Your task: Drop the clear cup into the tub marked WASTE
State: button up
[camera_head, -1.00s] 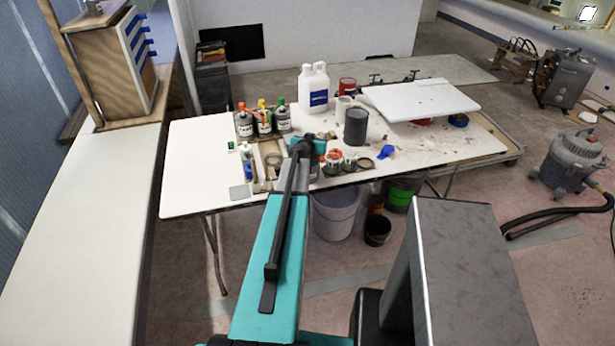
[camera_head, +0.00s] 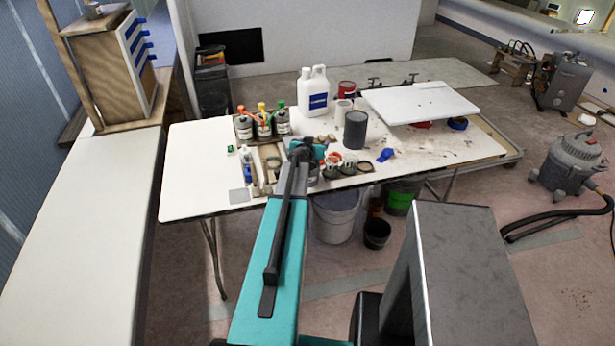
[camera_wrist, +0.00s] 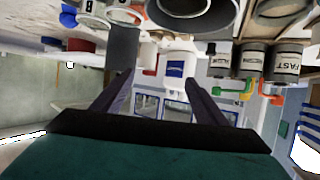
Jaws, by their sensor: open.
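My gripper (camera_head: 306,152) is over the front of the white worktable, partly hidden behind my own arm in the head view. In the wrist view my gripper (camera_wrist: 158,78) shows two dark fingers spread apart with nothing held between them. That view is upside down. I cannot make out a clear cup in either view. No WASTE marking is readable. A pale grey bucket (camera_head: 335,222) and a small black bucket (camera_head: 377,233) stand on the floor under the table.
A white jug (camera_head: 313,93), a dark grey can (camera_head: 355,130) and several labelled bottles (camera_head: 263,124) stand on the table. A white board (camera_head: 420,103) lies at its right. Several small pots (camera_head: 347,166) crowd the front edge. The table's left end is mostly clear.

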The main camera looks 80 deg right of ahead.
jog(key=b+v, duration=0.4)
jog(key=v, duration=0.9)
jog(key=shift+a+r, duration=0.2)
dwell(0.3)
jog(key=shift+s, duration=0.1)
dwell(0.9)
